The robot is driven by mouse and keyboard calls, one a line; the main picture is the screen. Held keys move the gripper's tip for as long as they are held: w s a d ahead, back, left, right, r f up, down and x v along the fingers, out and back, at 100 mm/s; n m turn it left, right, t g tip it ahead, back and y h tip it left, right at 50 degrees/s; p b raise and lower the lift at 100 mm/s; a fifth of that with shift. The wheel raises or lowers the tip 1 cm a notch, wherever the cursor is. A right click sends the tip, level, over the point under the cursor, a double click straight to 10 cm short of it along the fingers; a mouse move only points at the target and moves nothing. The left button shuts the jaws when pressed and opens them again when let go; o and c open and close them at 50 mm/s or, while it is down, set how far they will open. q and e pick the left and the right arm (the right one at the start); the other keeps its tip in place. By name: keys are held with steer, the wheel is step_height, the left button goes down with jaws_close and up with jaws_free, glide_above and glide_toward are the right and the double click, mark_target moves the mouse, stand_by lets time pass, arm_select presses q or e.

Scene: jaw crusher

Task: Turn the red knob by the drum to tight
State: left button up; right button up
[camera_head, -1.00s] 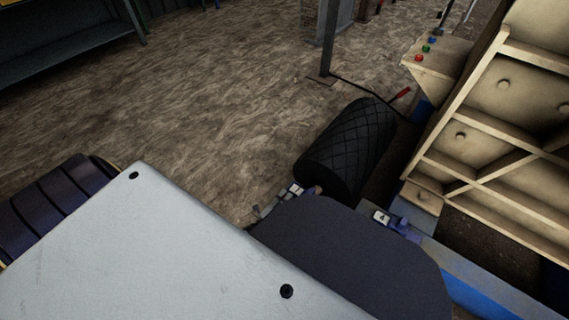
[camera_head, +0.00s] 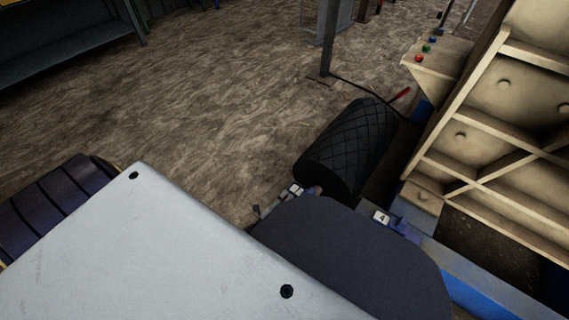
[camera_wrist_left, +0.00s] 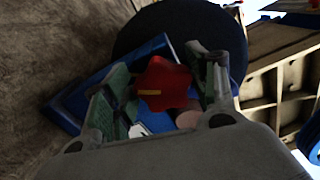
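The red knob (camera_wrist_left: 165,84) has lobed edges and a yellow mark on its face. It shows in the left wrist view between the fingers of my left gripper (camera_wrist_left: 163,92). The fingers stand apart on both sides of it, with green pads on the left one, and I see no clear contact. The black drum (camera_head: 347,150), with a diamond pattern, lies in the middle of the head view; its dark end is behind the knob in the wrist view. In the head view my own arm hides the knob and most of the gripper. My right gripper is not in view.
A tag marked 4 (camera_head: 381,217) sits on the blue frame (camera_head: 480,293) right of the drum. The beige ribbed crusher body (camera_head: 505,90) rises at the right. A red-handled lever (camera_head: 401,94) is behind the drum. Open ground (camera_head: 200,110) lies to the left.

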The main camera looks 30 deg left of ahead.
arm_select(q)
steer(key=shift+o, duration=0.7)
steer(key=shift+w, duration=0.1)
steer(key=shift+s, duration=0.2)
steer(key=s, duration=0.7)
steer(key=shift+a, duration=0.3)
steer(key=shift+n, duration=0.3)
